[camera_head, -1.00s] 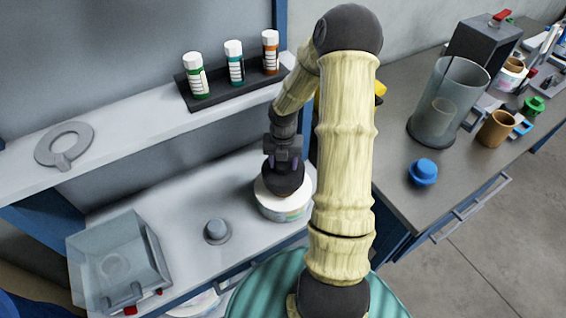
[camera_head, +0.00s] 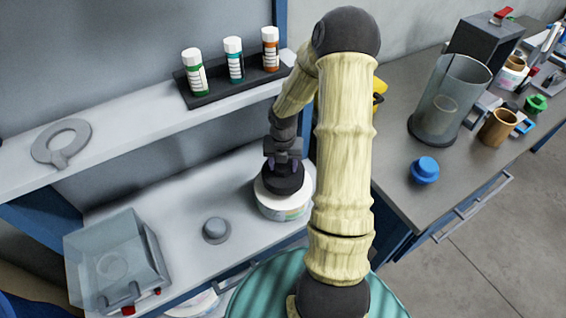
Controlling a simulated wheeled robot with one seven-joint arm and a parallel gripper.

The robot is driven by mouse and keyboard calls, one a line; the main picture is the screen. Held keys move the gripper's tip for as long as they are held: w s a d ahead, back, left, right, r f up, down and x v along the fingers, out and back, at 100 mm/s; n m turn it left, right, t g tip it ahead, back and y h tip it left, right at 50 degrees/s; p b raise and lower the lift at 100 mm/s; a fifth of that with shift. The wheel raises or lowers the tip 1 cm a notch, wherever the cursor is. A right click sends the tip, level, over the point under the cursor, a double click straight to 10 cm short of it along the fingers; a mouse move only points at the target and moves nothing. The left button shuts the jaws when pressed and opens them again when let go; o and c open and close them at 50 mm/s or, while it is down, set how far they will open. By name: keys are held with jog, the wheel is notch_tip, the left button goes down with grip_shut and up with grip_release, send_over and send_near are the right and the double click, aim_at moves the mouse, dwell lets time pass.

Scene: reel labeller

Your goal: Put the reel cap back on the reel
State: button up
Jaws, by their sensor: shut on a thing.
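The reel (camera_head: 285,207) is white with a coloured label and stands on the lower shelf, left of my upright arm link. The reel cap (camera_head: 284,182) is dark and round, and lies level over the middle of the reel's top. My gripper (camera_head: 283,164) points down from above and is shut on the cap's upper part. The cap looks seated on the reel or very close to it; I cannot tell whether they touch. The white rim of the reel shows around the cap.
A grey knob (camera_head: 216,230) and a clear bin (camera_head: 112,262) stand left of the reel. Capped bottles in a black rack (camera_head: 232,82) and a grey ring (camera_head: 61,143) lie on the upper shelf. A blue knob (camera_head: 424,170) and a clear cylinder (camera_head: 449,95) stand on the right bench.

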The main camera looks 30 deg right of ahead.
jog(key=shift+f+b, duration=0.65)
jog(key=shift+f, duration=0.8)
jog(key=o, duration=1.4)
jog(key=shift+c, duration=0.2)
notch_tip(320, 180, up, 17)
jog(key=p, duration=0.2)
jog(key=shift+r, duration=0.2)
